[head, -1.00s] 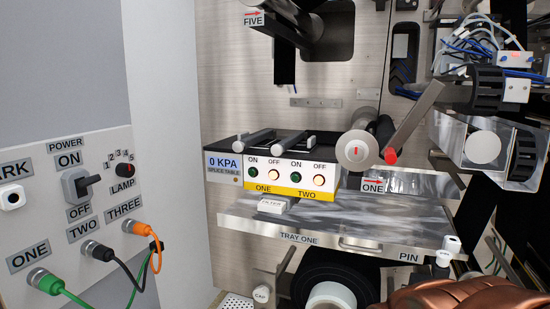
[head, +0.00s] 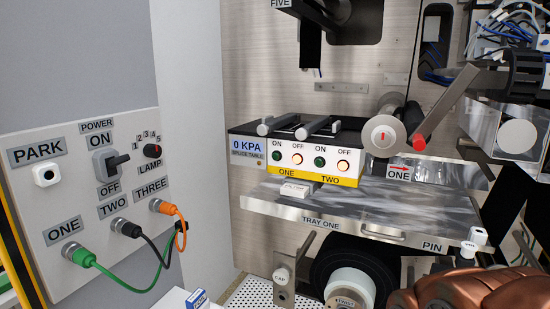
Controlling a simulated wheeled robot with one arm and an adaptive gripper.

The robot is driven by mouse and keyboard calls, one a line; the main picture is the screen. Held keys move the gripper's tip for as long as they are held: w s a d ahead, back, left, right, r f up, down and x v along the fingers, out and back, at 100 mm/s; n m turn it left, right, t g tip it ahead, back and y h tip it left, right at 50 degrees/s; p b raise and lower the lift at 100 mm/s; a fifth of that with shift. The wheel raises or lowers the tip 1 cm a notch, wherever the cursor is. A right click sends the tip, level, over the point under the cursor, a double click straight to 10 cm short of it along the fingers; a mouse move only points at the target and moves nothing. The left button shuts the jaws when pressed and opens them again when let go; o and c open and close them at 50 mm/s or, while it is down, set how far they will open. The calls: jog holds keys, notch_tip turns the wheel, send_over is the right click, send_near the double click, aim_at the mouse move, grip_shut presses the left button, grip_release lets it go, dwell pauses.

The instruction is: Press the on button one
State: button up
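The on button of group one (head: 276,158) is a small green button at the left end of the white splice table panel (head: 308,169). It sits under an ON label and above the yellow strip reading ONE. The group one off button (head: 297,159) beside it glows. To the right are the green on button of group two (head: 320,162) and its glowing off button (head: 343,166). A blue label reads 0 KPA (head: 248,147).
A metal tray (head: 410,210) labelled TRAY ONE juts out below the panel. A roller (head: 382,136) and a red-tipped bar (head: 450,105) stand to its right. A power panel (head: 75,205) with plugged cables is on the left wall. The space before the buttons looks clear.

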grip_shut()
dwell(1.4)
